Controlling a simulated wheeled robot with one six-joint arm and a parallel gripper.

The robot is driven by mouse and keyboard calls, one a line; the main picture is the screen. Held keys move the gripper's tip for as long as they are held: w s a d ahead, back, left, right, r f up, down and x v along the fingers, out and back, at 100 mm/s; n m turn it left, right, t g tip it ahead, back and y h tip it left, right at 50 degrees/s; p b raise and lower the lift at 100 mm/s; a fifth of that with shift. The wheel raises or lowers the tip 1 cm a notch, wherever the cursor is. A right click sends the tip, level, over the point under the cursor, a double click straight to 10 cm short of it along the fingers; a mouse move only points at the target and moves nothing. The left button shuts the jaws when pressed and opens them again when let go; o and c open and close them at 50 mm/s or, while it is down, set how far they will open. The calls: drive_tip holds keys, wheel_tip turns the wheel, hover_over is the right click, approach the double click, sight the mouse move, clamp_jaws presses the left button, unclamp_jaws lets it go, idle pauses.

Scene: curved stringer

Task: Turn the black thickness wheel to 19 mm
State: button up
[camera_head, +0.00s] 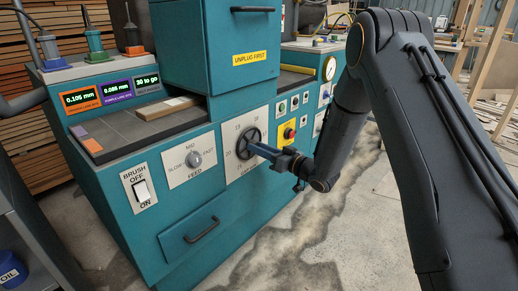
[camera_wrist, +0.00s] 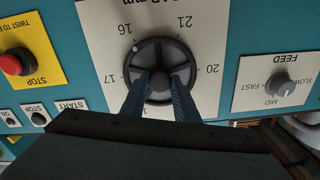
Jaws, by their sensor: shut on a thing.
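The black thickness wheel (camera_head: 244,139) is on a white dial plate on the teal machine's front. In the wrist view the wheel (camera_wrist: 160,43) has a dark rim, a round hub and a small white dot at its upper left. The dot lies between the printed 16 (camera_wrist: 137,30) and 17 (camera_wrist: 108,77), nearer 16. The 21 and 20 show at the upper right and right. The lower numbers are mostly hidden by my gripper. My gripper (camera_wrist: 160,85) is shut on the wheel near its hub; it reaches the wheel from the right in the head view (camera_head: 256,149).
A feed knob (camera_head: 195,159) and a brush switch (camera_head: 141,190) are left of the dial. A red stop button (camera_wrist: 14,63) on a yellow plate is beside it. A drawer handle (camera_head: 202,230) juts out below. Open concrete floor lies in front of the machine.

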drive_tip(key=shift+w+d+n+b, duration=0.1)
drive_tip(key=shift+n+b, duration=1.4)
drive_tip(key=shift+n, duration=15.8)
drive_tip(key=o, duration=1)
drive_tip(key=shift+d, duration=0.1)
drive_tip(key=shift+o, duration=0.3)
